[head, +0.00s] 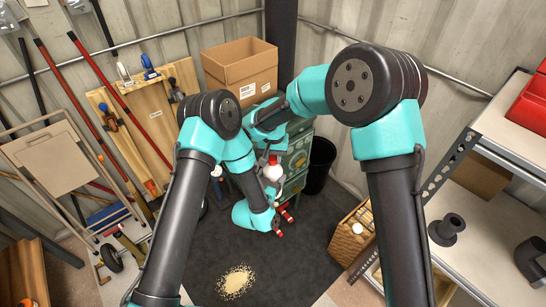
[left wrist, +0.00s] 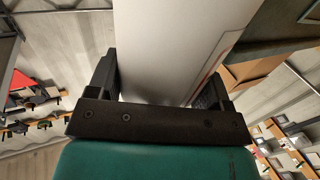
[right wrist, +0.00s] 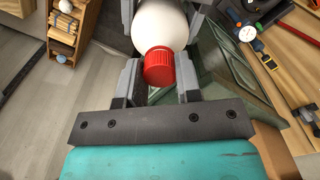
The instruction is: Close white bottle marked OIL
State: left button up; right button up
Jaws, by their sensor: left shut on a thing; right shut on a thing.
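The white bottle (head: 272,173) is held in the air between my two arms in the head view. Its side fills the space between the jaws in the left wrist view (left wrist: 165,50), where part of a red and grey print shows; the word OIL is not readable. My left gripper (left wrist: 158,85) is shut on the bottle's body. A red ribbed cap (right wrist: 158,67) is at the bottle's end in the right wrist view. My right gripper (right wrist: 160,75) is shut on this cap. The cap lies against the bottle (right wrist: 160,25); how tightly it sits I cannot tell.
A green cabinet (head: 298,158) and a black bin (head: 319,165) stand behind my grippers. A cardboard box (head: 240,70) is above. A spilled pale heap (head: 235,282) lies on the dark mat (head: 290,275).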

jog(key=m, duration=0.6)
jog(key=shift+m, duration=0.3)
jog(key=m, duration=1.7)
jog(key=o, duration=1)
